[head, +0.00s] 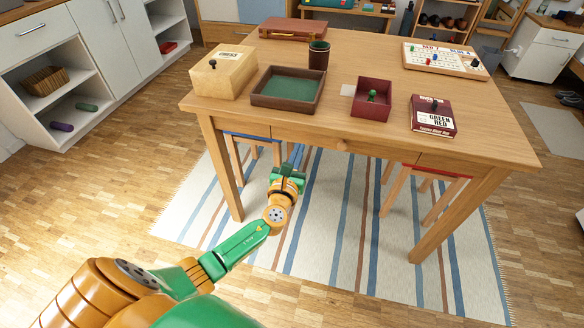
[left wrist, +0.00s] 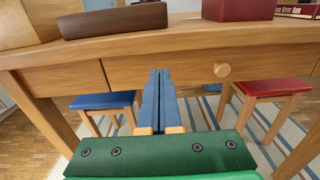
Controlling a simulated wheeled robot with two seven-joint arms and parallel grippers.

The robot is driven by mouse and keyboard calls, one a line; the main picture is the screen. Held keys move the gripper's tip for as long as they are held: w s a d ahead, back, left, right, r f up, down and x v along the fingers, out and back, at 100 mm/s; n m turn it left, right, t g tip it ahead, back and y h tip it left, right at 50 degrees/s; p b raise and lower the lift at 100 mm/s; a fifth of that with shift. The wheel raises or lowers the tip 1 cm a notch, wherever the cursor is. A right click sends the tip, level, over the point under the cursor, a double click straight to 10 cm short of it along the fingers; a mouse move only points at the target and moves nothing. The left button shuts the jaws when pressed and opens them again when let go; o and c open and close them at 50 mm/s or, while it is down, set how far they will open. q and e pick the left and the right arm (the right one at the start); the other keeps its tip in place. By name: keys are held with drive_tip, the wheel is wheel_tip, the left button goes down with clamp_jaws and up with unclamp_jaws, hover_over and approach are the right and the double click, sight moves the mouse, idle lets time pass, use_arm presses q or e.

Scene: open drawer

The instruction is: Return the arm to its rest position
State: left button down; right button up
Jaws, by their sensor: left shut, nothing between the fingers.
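My left arm comes in from the lower left in the head view. Its gripper (head: 296,157) is in front of the table (head: 400,118), below the level of the tabletop. In the left wrist view the two blue fingers of the left gripper (left wrist: 158,80) lie together, shut with nothing between them. They point toward the closed drawer front with a round wooden knob (left wrist: 222,70). In the head view this knob (head: 342,145) is right of the gripper. My right gripper is not in view.
On the table are a wooden box (head: 222,75), a green-lined tray (head: 287,101), a dark cup (head: 318,56), a maroon open box (head: 371,97), a red game box (head: 433,115) and a board (head: 446,60). Stools with blue (left wrist: 103,100) and red (left wrist: 271,88) seats stand under the table.

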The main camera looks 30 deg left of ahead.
use_arm(q)
drive_tip(key=v, duration=0.6)
drive_tip(key=s+f+n+g, duration=0.3)
drive_tip(key=f, duration=0.4)
drive_tip(key=s+f+n+g, duration=0.2)
drive_tip(key=f+n, duration=0.1)
drive_tip(key=f, duration=0.3)
drive_tip(key=s+d+f+n+g+h, duration=0.15)
drive_tip(key=s+f+n+g, duration=0.25)
drive_tip(key=s+f+n, duration=0.55)
drive_tip(key=s+d+f+n+g+h, duration=0.15)
drive_tip(key=s+f+n+g, duration=0.35)
drive_tip(key=s+f, duration=0.6)
drive_tip(key=s+d+f+n+g+h, duration=0.2)
drive_tip(key=s+n, duration=0.6)
drive_tip(key=s, duration=0.3)
wheel_tip(320, 180, up, 15)
drive_tip(key=s+n+p, duration=0.1)
drive_tip(key=n+p, duration=0.1)
drive_tip(key=p, duration=1.4)
drive_tip(key=shift+s+d+r+p, duration=0.25)
drive_tip(key=shift+s+d+p, duration=0.1)
drive_tip(key=shift+d, duration=0.1)
